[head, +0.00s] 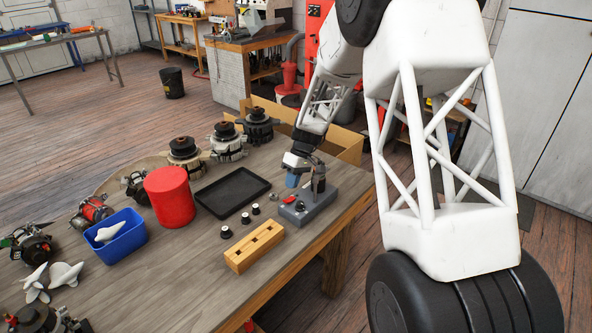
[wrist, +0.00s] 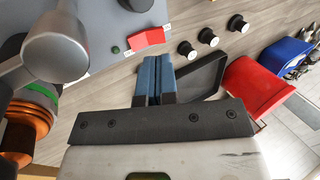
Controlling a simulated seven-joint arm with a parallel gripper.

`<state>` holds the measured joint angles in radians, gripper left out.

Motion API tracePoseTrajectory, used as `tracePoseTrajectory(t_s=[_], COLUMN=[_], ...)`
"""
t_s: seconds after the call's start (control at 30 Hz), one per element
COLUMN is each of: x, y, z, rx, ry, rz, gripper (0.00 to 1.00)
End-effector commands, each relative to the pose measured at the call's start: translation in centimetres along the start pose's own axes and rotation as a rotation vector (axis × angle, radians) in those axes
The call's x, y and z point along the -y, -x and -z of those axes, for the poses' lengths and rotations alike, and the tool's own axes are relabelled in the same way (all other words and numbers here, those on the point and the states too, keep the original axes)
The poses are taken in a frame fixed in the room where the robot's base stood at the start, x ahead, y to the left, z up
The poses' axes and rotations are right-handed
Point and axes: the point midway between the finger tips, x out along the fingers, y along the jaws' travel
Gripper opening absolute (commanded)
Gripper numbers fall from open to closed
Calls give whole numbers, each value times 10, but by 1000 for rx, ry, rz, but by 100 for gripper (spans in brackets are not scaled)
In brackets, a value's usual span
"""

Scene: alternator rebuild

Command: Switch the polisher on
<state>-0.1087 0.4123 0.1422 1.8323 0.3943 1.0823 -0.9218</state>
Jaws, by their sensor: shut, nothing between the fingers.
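The polisher (head: 318,206) is a grey box at the right edge of the bench, with an upright post. In the wrist view its grey top (wrist: 100,28) fills the upper left. A red switch (wrist: 147,38) sits near the box edge beside a small green button or lamp (wrist: 115,50); the red switch also shows in the head view (head: 288,199). I cannot tell whether it is on. My gripper (head: 291,182) has blue fingers (wrist: 153,80), shut and empty. It hangs close by the polisher's switch end, apparently apart from the switch.
A silver rounded part (wrist: 58,50) stands over the polisher. Several small black-and-white knobs (head: 255,209), a wooden block (head: 254,247), a black tray (head: 232,192), a red cylinder (head: 169,196) and a blue bin (head: 123,236) stand nearby. The bench's front right is clear.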

Motion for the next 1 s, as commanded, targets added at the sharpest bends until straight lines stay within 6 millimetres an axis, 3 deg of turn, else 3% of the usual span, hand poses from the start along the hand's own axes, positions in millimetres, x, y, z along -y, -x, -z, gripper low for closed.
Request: tracePoseTrajectory(t_s=[0.2,0.4,1.0], x=[0,0,1], y=[-29,-43,-49], z=[0,-1,0], rx=[1,1,1], ry=[-1,-1,0], rz=[0,0,-19], gripper=[0,0,0])
